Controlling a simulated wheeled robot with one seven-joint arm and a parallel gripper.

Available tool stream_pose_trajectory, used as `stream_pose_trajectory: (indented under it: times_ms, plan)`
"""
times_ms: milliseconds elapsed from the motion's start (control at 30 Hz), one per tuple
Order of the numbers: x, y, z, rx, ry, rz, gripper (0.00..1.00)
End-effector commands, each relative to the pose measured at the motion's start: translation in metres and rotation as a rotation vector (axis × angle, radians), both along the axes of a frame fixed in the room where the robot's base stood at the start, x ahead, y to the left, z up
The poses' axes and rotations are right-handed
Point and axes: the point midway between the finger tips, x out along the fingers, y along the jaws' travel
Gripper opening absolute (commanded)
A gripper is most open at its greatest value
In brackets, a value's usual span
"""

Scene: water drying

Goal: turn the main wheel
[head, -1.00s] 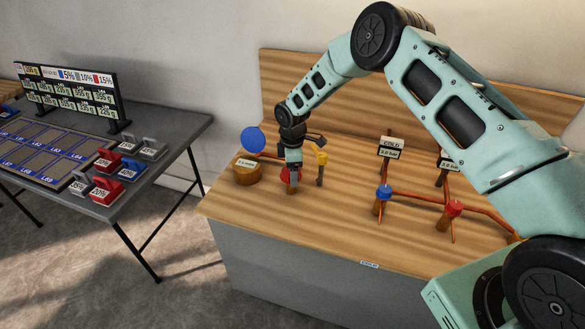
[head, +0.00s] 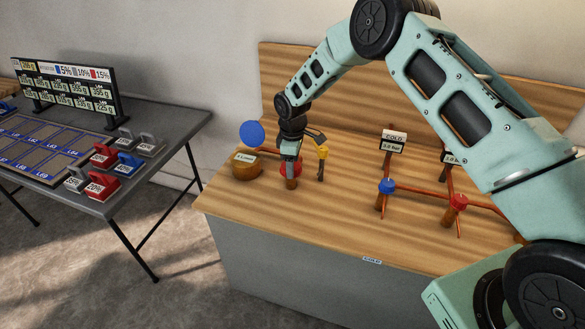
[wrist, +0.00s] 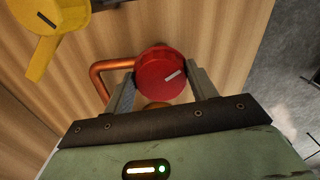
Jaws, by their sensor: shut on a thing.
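A red round wheel with a pale line marked on its face (wrist: 160,68) sits between the two fingers of my gripper (wrist: 158,82), one finger on each side. My gripper is shut on this wheel. The line points up and to the right in the wrist view. In the head view my gripper (head: 290,160) is over the same red wheel (head: 284,170) and hides most of it. The wheel stands on a short wooden post on the bench, on a copper pipe.
A yellow handle (head: 322,153) stands close to the right of my gripper. Blue (head: 387,186) and red (head: 459,202) knobs stand farther right. The bench front is clear.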

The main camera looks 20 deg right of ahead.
Motion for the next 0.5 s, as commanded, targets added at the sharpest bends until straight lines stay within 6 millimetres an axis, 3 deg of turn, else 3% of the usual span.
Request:
stream_pose_trajectory:
  times_ms: [500]
  plan:
    - [-0.0011,0.0014,-0.0009,0.000,-0.002,-0.347,0.34]
